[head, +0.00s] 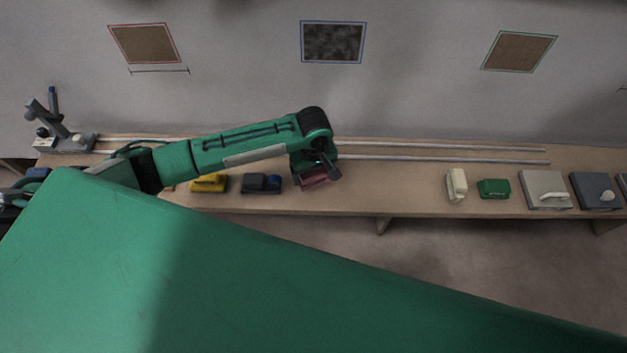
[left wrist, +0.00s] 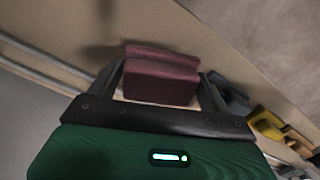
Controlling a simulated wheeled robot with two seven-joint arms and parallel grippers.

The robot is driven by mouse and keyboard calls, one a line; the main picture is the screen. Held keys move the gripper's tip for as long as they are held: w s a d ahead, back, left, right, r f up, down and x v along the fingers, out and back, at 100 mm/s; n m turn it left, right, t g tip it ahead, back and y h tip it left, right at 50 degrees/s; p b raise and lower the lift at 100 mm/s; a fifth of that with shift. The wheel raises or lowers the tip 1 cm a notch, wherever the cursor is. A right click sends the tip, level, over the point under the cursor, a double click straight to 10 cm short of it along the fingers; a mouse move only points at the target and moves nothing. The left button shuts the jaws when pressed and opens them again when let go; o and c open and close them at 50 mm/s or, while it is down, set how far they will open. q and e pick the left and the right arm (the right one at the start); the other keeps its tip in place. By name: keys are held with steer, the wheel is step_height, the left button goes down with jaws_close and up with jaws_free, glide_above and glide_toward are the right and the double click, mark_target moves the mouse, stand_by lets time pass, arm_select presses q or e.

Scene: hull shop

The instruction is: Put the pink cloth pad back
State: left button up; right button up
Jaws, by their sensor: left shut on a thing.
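The pink cloth pad (head: 313,179) is a dusky pink block at the middle of the shelf in the head view. My left gripper (head: 318,168) reaches in from the left and is shut on it. In the left wrist view the pad (left wrist: 160,78) sits between the two dark fingers of the gripper (left wrist: 163,88). Whether the pad touches the shelf cannot be told. My right gripper does not show.
The wooden shelf (head: 400,195) carries a yellow block (head: 209,183) and a dark block (head: 255,184) left of the pad. To the right stand a cream block (head: 456,185), a green block (head: 494,188) and flat handled pads. The shelf between is clear. Rails (head: 450,159) run along the back.

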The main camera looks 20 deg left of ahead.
mark_target(313, 182)
arm_select(q)
step_height(313, 182, down, 5)
steer(key=shift+r, duration=0.2)
steer(key=shift+f, duration=0.3)
steer(key=o, duration=0.9)
steer(key=shift+c, duration=0.2)
step_height(313, 182, up, 11)
steer(key=shift+r, duration=0.6)
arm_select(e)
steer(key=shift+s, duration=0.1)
